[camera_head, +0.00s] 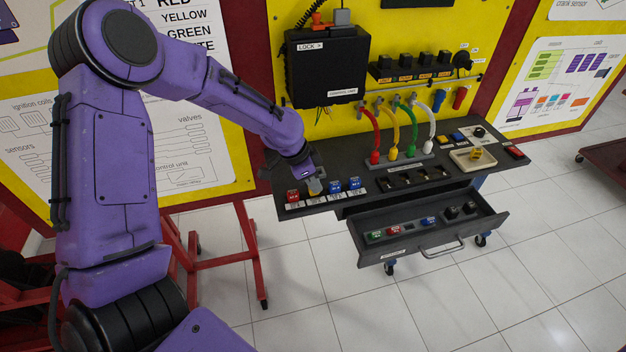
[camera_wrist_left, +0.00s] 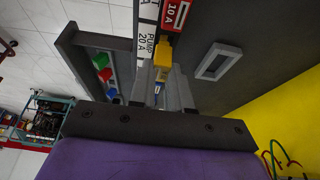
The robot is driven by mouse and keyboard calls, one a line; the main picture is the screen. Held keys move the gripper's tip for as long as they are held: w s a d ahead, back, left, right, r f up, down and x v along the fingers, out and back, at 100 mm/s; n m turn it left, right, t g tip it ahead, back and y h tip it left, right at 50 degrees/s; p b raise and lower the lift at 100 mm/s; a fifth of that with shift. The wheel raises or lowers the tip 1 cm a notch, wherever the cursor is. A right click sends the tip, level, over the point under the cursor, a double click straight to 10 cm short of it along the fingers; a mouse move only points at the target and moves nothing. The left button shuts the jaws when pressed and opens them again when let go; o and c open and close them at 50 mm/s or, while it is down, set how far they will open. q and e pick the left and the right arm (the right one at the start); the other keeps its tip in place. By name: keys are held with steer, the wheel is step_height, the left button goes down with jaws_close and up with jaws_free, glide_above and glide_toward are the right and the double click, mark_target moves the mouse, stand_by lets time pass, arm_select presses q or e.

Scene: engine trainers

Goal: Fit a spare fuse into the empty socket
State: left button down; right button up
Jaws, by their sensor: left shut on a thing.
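My left gripper (camera_head: 314,187) is at the left end of the dark bench, between a red fuse (camera_head: 292,196) and a blue fuse (camera_head: 335,187). In the left wrist view the gripper (camera_wrist_left: 160,80) is shut on a yellow fuse (camera_wrist_left: 162,54), beside a label reading PUMP 20 A (camera_wrist_left: 143,45). The socket under the yellow fuse is hidden, so I cannot tell whether it is seated. The red fuse marked 10 A (camera_wrist_left: 176,14) stands just beyond it. A second blue fuse (camera_head: 354,183) stands further right. My right gripper is not in view.
An open drawer (camera_head: 428,252) below the bench holds green, red, blue and black pieces. Coloured hoses (camera_head: 410,130) rise at mid-bench. A beige tray (camera_head: 460,160) lies to the right. The yellow panel (camera_head: 350,25) stands behind.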

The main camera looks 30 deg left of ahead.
arm_select(q)
steer(key=shift+f+b, duration=0.3)
steer(key=shift+f, duration=0.35)
steer(key=c, duration=1.3)
jaws_free()
steer(key=p+v, duration=0.5)
steer(key=p, duration=0.1)
steer(key=shift+w+d+r, duration=0.1)
steer(key=shift+r, duration=0.3)
steer(key=shift+f, duration=0.1)
steer(key=shift+r+p, duration=0.5)
steer(key=shift+p, duration=0.05)
